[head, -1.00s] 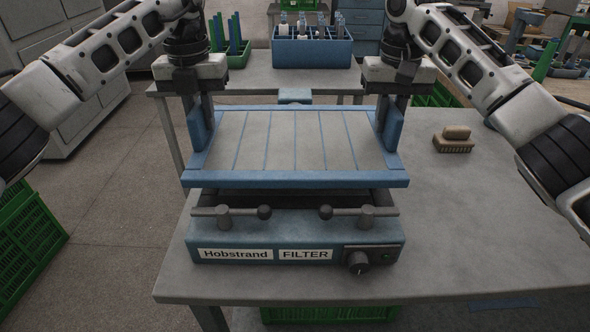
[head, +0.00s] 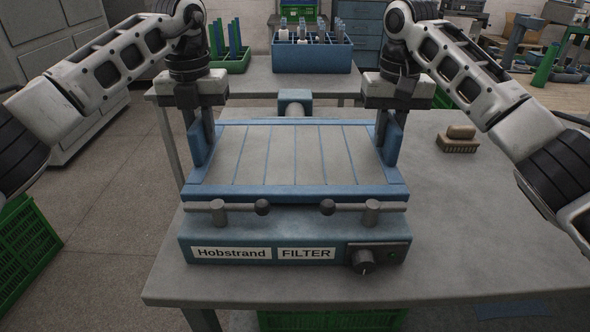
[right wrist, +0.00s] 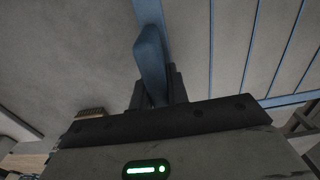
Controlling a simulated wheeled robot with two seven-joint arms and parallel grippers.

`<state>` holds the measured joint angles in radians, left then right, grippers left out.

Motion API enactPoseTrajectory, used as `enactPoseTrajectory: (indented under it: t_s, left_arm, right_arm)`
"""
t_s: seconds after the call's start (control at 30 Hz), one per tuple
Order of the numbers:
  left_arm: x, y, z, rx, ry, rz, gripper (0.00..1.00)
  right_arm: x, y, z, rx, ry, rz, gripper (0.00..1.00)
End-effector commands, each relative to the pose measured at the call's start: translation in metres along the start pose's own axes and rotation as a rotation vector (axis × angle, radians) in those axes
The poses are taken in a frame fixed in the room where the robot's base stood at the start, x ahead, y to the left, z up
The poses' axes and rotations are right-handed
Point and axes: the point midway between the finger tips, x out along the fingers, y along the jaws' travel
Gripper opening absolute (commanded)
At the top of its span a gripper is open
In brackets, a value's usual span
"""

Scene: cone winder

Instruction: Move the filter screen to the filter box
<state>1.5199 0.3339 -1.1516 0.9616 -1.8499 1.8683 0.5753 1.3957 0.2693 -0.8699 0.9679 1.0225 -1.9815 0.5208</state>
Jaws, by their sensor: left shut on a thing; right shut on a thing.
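The filter screen (head: 294,157) is a grey ribbed panel in a blue frame, with an upright blue grip at each side. In the head view it lies flat over the filter box (head: 220,245), a blue unit labelled Hobstrand FILTER. Its front edge is just behind the box's two clamp bars, and whether it rests fully on the box is hidden. My left gripper (head: 205,130) is shut on the left grip, and my right gripper (head: 386,130) is shut on the right grip. The right grip (right wrist: 150,60) also shows between my fingers in the right wrist view.
Two grey clamp bars with dark knobs (head: 262,207) (head: 327,207) lie along the box front. A brush (head: 458,140) lies on the table at right. A blue divided crate (head: 312,54) and a green bin (head: 232,60) stand on the table behind.

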Motion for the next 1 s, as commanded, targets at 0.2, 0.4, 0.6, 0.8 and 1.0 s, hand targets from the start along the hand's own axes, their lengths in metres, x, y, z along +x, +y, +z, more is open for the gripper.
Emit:
enactPoseTrajectory:
  t_s: [0.2, 0.4, 0.6, 0.8, 1.0]
  left_arm:
    - [0.006, 0.001, 0.000, -0.003, 0.001, 0.002, 0.38]
    - [0.006, 0.001, 0.000, -0.001, 0.000, 0.001, 0.38]
    - [-0.006, 0.000, 0.001, -0.001, -0.002, 0.000, 0.38]
    - [-0.046, 0.000, 0.000, -0.002, -0.004, 0.000, 0.38]
    - [-0.087, 0.000, 0.000, -0.003, -0.003, 0.001, 0.38]
  right_arm:
    - [0.006, 0.001, 0.000, 0.003, 0.000, 0.002, 0.38]
    - [0.006, 0.001, 0.000, 0.001, 0.000, 0.001, 0.38]
    - [0.006, 0.000, 0.000, 0.001, 0.000, 0.000, 0.38]
    - [0.006, 0.000, 0.000, 0.000, 0.000, 0.000, 0.38]
    - [0.006, 0.000, 0.000, 0.000, 0.000, 0.000, 0.38]
